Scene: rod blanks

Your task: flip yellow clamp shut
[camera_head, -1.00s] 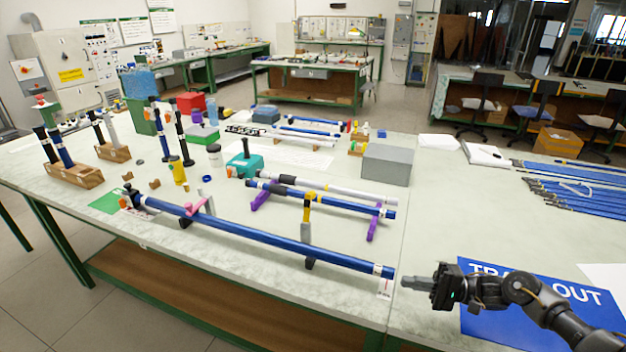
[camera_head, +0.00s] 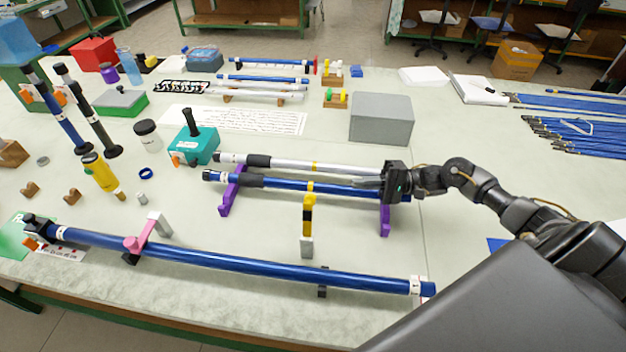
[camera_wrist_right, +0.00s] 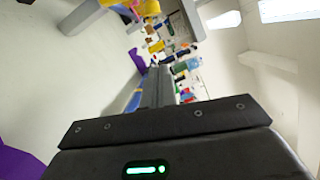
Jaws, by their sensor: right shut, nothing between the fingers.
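The yellow clamp (camera_head: 308,215) has a yellow and black arm standing upright on a grey block (camera_head: 307,246). It stands just behind the long blue rod (camera_head: 240,264), and its arm does not lie over the rod. A pink clamp (camera_head: 141,240) lies across the same rod farther left. My right gripper (camera_head: 362,181) is shut and empty, right of and behind the yellow clamp, with fingers pointing left. In the head view it overlaps the right end of the rods on purple stands. My left gripper is not in view.
A silver rod (camera_head: 310,167) and a shorter blue rod (camera_head: 275,183) rest on purple stands (camera_head: 231,190) behind the clamp. A grey box (camera_head: 381,118) and a teal box (camera_head: 196,147) stand farther back. The table right of the long rod is mostly clear.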

